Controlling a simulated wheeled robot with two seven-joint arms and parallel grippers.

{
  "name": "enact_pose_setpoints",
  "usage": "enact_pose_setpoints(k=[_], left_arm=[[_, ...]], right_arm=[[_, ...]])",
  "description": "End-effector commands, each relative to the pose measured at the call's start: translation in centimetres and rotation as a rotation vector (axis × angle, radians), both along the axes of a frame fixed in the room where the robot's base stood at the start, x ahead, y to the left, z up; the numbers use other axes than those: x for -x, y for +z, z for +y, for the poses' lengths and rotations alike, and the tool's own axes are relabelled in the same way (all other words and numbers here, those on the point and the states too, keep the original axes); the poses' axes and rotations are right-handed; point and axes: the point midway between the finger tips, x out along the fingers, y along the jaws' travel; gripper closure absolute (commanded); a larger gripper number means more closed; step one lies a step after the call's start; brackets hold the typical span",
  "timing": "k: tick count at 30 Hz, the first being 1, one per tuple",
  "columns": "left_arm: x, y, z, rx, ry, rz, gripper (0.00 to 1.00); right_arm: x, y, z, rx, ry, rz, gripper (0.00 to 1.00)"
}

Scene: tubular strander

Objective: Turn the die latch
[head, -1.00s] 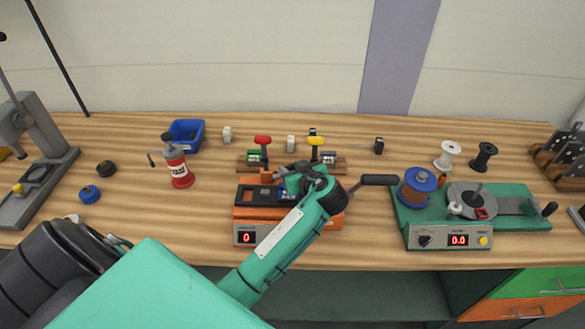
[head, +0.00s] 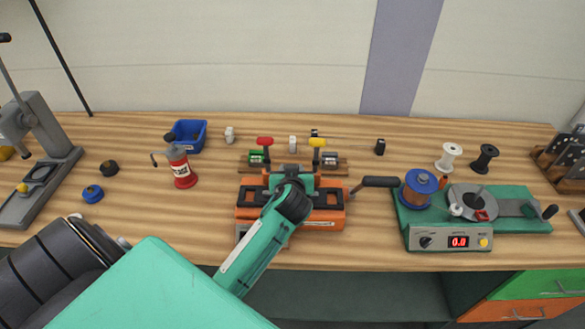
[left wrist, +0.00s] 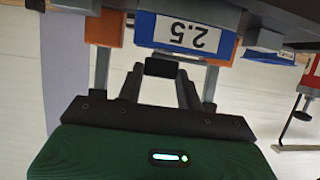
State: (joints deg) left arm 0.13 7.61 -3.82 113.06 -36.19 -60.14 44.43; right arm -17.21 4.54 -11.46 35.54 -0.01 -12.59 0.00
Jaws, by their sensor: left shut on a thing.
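The orange machine (head: 330,216) stands at the middle front of the bench, with a dark top partly hidden by my left arm. My left gripper (head: 292,174) is over its top; the fingertips are hard to make out in the head view. In the left wrist view, my left gripper (left wrist: 160,82) has its two dark fingers on either side of a small black piece (left wrist: 162,67), which looks like the die latch, and is shut on it. Just beyond it is a blue-edged block with a white label reading 2.5 (left wrist: 180,35). My right gripper is in neither view.
A green winder (head: 515,225) with a copper-coloured spool (head: 417,190) stands close on the right. A black crank handle (head: 381,181) projects between the machines. Red (head: 265,141) and yellow (head: 318,142) levers stand behind.

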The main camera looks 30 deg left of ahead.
Motion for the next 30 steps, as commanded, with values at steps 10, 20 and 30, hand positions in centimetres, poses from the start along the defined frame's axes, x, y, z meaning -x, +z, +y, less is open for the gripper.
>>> enact_pose_setpoints(k=[10, 20, 30], left_arm=[[0.06, -0.04, 0.08, 0.001, -0.061, 0.001, 0.86], [0.05, -0.05, 0.07, 0.000, -0.061, 0.001, 0.58], [0.15, -0.03, 0.02, 0.000, -0.060, 0.001, 0.55]], right_arm=[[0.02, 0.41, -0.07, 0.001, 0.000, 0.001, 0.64], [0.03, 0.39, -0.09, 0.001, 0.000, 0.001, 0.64], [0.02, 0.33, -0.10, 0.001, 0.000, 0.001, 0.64]])
